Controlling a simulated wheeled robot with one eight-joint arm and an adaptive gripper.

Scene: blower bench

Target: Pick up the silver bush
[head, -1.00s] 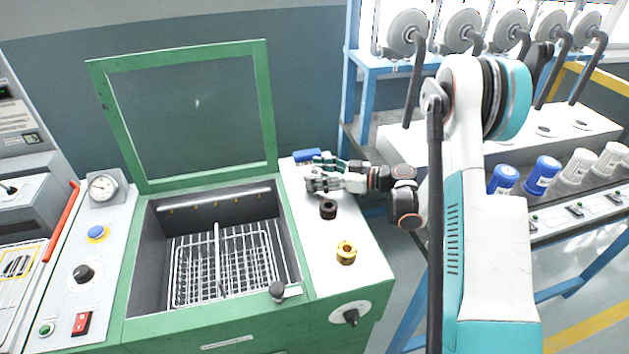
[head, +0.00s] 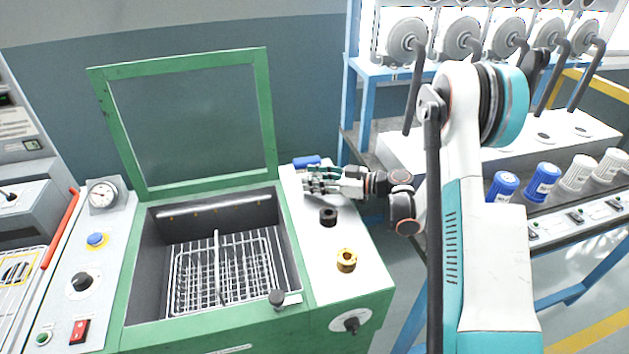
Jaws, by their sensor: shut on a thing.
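My gripper (head: 312,180) reaches in from the right over the white top at the right of the green machine. It is shut on a small silvery piece that I take to be the silver bush (head: 311,187). The fingers cover most of the bush, and I cannot tell whether it touches the top or is just above it. A black bush (head: 328,216) stands on the same top in front of the gripper. A gold bush (head: 346,260) stands farther forward.
A blue object (head: 306,162) lies just behind the gripper. An open bin with a wire basket (head: 222,268) is to the left, its green-framed lid (head: 190,125) raised. A bench with blue and white containers (head: 543,180) stands at the right.

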